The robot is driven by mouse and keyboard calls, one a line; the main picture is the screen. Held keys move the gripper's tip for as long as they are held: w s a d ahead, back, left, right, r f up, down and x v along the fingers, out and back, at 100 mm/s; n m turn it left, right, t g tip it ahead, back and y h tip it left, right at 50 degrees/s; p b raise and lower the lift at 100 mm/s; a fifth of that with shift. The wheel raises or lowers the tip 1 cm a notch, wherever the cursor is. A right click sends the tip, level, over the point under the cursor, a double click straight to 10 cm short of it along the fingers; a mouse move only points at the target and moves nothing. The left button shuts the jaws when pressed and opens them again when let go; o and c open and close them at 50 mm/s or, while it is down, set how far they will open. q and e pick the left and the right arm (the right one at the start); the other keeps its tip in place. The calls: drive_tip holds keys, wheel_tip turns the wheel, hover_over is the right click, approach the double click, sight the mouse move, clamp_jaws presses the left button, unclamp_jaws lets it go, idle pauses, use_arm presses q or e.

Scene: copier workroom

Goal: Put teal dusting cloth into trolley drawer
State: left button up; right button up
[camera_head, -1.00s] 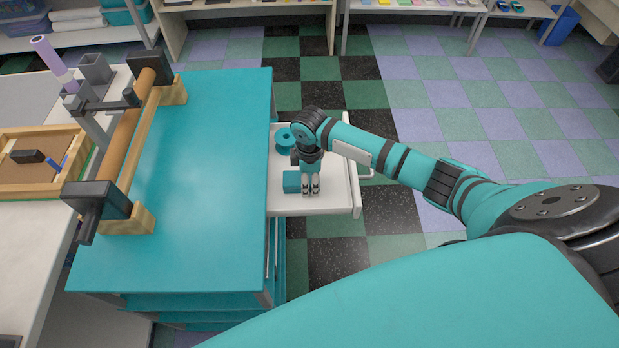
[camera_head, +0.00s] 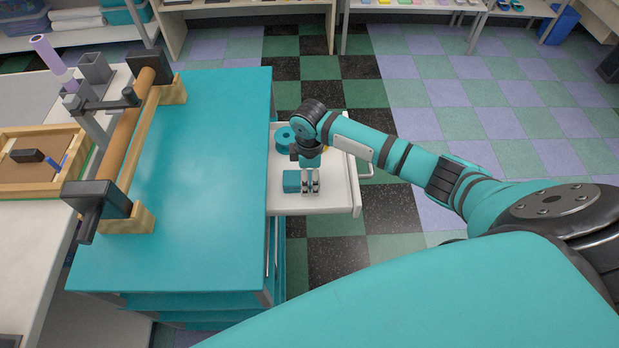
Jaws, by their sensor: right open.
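The trolley drawer (camera_head: 338,201) is pulled out from the right side of the teal trolley (camera_head: 205,150). The teal dusting cloth (camera_head: 291,182), a small folded teal block, lies in the drawer near its front-left part. My right gripper (camera_head: 310,192) points down over the drawer, just to the right of the cloth. Its fingers are open, and no cloth shows between them. From this view I cannot tell whether a finger touches the cloth. My left gripper is not in view.
A teal spool (camera_head: 285,138) sits in the drawer behind the gripper, and something yellow shows partly behind my wrist. A paper roll holder (camera_head: 128,140) stands at the trolley's left side. A wooden tray (camera_head: 38,165) lies on the left counter. The trolley top is mostly clear.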

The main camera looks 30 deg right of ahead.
sight(310, 177)
wheel_tip(310, 177, up, 10)
drive_tip(key=shift+r, duration=0.25)
idle(0.5)
